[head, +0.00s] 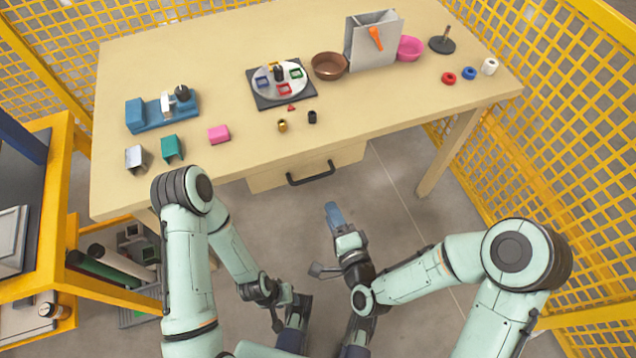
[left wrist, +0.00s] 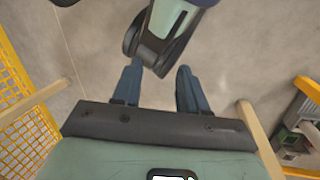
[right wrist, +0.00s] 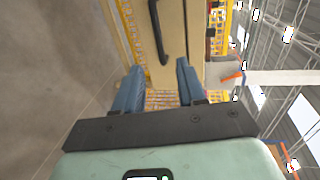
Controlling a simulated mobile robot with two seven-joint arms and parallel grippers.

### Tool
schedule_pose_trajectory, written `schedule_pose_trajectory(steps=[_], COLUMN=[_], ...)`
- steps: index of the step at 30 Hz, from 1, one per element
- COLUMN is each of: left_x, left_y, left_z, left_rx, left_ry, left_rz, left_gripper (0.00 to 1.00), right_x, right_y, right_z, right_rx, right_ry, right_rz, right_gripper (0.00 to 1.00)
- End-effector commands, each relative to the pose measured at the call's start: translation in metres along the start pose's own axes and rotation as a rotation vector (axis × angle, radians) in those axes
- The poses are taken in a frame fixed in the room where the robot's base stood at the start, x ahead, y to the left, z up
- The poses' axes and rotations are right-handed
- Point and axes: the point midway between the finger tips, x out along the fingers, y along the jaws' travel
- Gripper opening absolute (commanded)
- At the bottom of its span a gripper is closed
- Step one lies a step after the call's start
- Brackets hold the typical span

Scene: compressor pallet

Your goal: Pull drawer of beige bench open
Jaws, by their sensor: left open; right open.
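The beige bench (head: 230,90) has a beige drawer (head: 262,181) under its front edge, with a dark bar handle (head: 311,176). The drawer front looks about level with the bench edge. My right gripper (head: 334,214) is open and empty, in front of and below the handle, apart from it. In the right wrist view, the handle (right wrist: 159,32) shows beyond the open fingers (right wrist: 158,85), on the drawer front (right wrist: 172,62). My left gripper (left wrist: 159,88) is open and empty, over the floor, well away from the drawer; part of my own arm shows beyond its fingers.
The bench top holds a turntable (head: 281,84), a brown bowl (head: 328,66), a grey bag (head: 372,40) and small blocks. Yellow mesh fences (head: 545,130) stand behind and at right. A yellow-framed stand (head: 55,220) is at left. Floor before the drawer is clear.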

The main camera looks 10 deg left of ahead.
Motion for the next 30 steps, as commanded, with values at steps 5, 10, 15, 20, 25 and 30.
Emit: schedule_pose_trajectory(steps=[5,10,15,20,25,30], left_x=[0.03,0.051,0.067,0.065,0.071,0.077], left_y=[-0.01,-0.017,-0.024,-0.024,-0.029,-0.034], left_z=[-0.034,-0.064,-0.095,-0.1,-0.1,-0.093], left_rx=[-0.007,-0.012,-0.017,-0.018,-0.023,-0.029], left_ry=[0.091,0.171,0.253,0.269,0.263,0.24], left_rz=[-0.002,-0.004,-0.007,-0.008,-0.015,-0.023], left_gripper=[0.43,0.43,0.43,0.43,0.43,0.43], right_x=[0.009,0.015,0.022,0.059,0.092,0.115], right_y=[0.005,0.006,0.006,0.003,0.003,0.003], right_z=[-0.001,0.0,0.001,0.002,0.002,0.001], right_rx=[-0.002,0.0,0.006,0.008,0.006,0.007], right_ry=[0.002,0.0,-0.003,-0.003,-0.002,-0.001], right_rz=[-0.002,-0.002,-0.002,0.0,0.0,0.001], right_gripper=[0.4,0.4,0.4,0.4,0.4,0.4])
